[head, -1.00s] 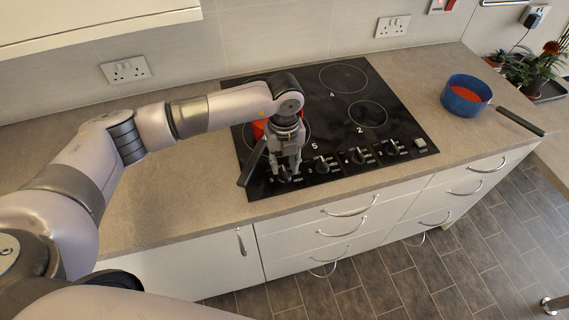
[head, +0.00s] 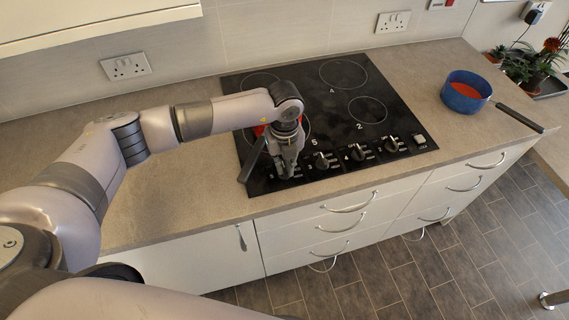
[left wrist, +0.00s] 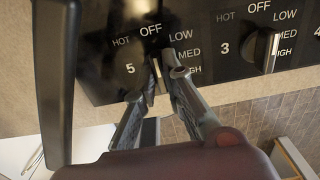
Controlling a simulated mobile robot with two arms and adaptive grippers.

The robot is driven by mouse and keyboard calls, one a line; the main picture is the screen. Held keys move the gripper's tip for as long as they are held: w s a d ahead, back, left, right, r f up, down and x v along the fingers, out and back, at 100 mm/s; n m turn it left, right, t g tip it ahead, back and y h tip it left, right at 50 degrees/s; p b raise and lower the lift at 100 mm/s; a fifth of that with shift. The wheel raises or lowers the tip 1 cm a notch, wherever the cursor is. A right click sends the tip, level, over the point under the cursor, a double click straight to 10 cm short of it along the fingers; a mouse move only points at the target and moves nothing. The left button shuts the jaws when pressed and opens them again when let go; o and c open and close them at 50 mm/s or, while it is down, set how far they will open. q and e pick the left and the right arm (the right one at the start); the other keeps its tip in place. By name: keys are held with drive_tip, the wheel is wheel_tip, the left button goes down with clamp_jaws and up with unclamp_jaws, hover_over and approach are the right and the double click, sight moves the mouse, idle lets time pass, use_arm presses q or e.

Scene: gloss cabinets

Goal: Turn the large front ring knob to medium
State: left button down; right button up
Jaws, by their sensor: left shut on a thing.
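The black hob (head: 405,112) has a row of knobs along its front edge. My left gripper (head: 286,174) points down at the leftmost knob. In the left wrist view, my left gripper (left wrist: 158,80) is shut on this knob (left wrist: 157,74), with a finger on each side. The number 5 is printed left of it, and OFF, LOW, MED, HIGH and HOT are printed around it. The fingers cover much of the knob, so I cannot tell its exact setting. My right gripper is not in view.
A black pan handle (head: 252,160) sticks out close to my left gripper; it also fills the left of the wrist view (left wrist: 55,75). Its red pan is mostly hidden by my arm. The neighbouring knob (head: 321,164) is close by. A blue pan (head: 464,97) stands on the right counter.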

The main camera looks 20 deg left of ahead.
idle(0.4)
use_arm(q)
drive_tip(key=shift+f+m+b, duration=0.15)
drive_tip(key=shift+m+b, duration=0.65)
drive_tip(key=shift+b, duration=0.25)
drive_tip(key=m+b, duration=1)
drive_tip(key=b, duration=0.1)
drive_tip(key=shift+m+b, duration=0.3)
drive_tip(key=m+b, duration=0.2)
drive_tip(key=shift+m, duration=0.3)
drive_tip(key=shift+r+m+b, duration=0.2)
drive_tip(key=shift+m+b, duration=0.3)
drive_tip(key=shift+b, duration=0.15)
drive_tip(key=c, duration=1.7)
unclamp_jaws()
